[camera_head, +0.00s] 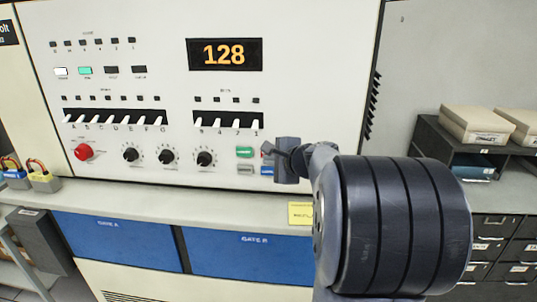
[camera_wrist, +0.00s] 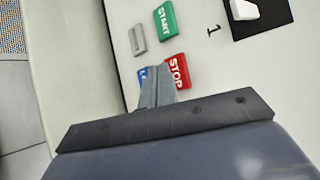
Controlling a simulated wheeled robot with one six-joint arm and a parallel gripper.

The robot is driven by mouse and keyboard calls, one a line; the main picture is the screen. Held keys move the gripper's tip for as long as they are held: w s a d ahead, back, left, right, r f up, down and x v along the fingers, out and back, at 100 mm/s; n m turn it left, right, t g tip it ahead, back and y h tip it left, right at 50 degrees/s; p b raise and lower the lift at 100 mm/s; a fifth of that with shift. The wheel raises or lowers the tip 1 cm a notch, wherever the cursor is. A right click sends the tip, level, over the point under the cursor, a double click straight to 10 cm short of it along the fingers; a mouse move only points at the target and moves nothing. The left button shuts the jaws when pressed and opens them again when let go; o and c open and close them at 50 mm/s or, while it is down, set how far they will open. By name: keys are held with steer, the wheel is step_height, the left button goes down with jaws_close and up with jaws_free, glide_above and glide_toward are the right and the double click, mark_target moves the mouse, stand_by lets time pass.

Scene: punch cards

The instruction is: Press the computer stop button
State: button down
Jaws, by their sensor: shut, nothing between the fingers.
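The red STOP button (camera_wrist: 178,72) shows in the wrist view on the white computer panel, just right of my finger tips. My gripper (camera_wrist: 160,72) is shut and empty, its narrow tip lying between STOP and a blue button (camera_wrist: 143,73), which it partly covers. In the head view my gripper (camera_head: 270,149) is close to the panel's lower right and hides most of STOP. I cannot tell whether the tip touches the panel. The green START button (camera_wrist: 165,20) and a grey button (camera_wrist: 138,38) lie beyond the tip; START (camera_head: 244,152) also shows in the head view.
The panel carries a display reading 128 (camera_head: 225,54), rows of white switches, knobs and a round red knob (camera_head: 83,152). A ledge (camera_head: 170,199) with a yellow note (camera_head: 300,213) runs below the buttons. A dark cabinet with boxes (camera_head: 475,125) stands at right.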

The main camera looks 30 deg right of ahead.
steer(key=shift+w+d, duration=0.1)
stand_by(0.7)
steer(key=shift+w+d, duration=0.15)
steer(key=shift+w, duration=0.1)
steer(key=shift+w+d, duration=0.25)
steer(key=shift+w, duration=0.05)
stand_by(0.8)
steer(key=shift+s+a, duration=0.1)
steer(key=shift+s+a+b, duration=0.35)
steer(key=shift+s, duration=0.2)
steer(key=s+a, duration=0.1)
steer(key=s, duration=0.1)
steer(key=s+a+b, duration=0.1)
steer(key=s+a, duration=0.1)
steer(key=shift+s, duration=0.1)
stand_by(0.5)
steer(key=shift+d, duration=0.15)
stand_by(0.5)
